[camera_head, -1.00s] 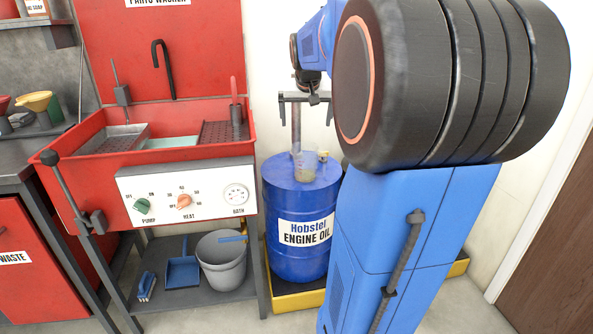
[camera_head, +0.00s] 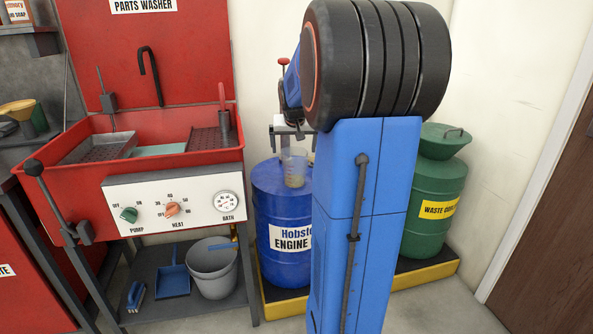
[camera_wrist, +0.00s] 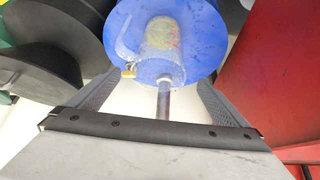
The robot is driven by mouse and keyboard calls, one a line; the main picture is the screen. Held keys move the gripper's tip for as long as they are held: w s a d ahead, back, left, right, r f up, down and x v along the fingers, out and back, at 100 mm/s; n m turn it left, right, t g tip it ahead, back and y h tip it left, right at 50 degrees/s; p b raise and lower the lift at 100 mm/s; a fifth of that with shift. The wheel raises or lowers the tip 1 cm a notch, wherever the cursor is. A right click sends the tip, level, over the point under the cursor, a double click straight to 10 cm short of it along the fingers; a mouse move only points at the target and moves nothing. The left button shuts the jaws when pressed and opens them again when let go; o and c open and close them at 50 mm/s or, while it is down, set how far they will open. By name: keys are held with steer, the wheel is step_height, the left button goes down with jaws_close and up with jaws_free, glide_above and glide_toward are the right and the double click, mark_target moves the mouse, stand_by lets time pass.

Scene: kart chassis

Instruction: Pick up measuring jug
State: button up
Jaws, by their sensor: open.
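The measuring jug (camera_head: 294,172) is clear with a yellowish tint and stands upright on top of the blue engine oil drum (camera_head: 275,215). In the wrist view the jug (camera_wrist: 163,38) shows with its handle to the left, on the blue drum top (camera_wrist: 195,60). My gripper (camera_head: 291,145) is open and empty, with its fingers pointing down just above the jug. In the wrist view its two fingers (camera_wrist: 160,82) are spread wide, and the jug lies ahead, roughly midway between them. I cannot tell whether the fingertips reach past the jug's rim.
A grey pipe (camera_wrist: 163,100) and a small brass fitting (camera_wrist: 128,71) are close to the jug. The red parts washer (camera_head: 85,130) stands left of the drum, with a grey bucket (camera_head: 212,270) below. A green waste can (camera_head: 435,205) stands right, on the yellow-edged tray (camera_head: 430,271).

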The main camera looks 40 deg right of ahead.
mark_target(294, 153)
steer(key=x, duration=0.5)
steer(key=shift+s+a+f, duration=0.1)
steer(key=shift+s, duration=0.1)
steer(key=c, duration=1.8)
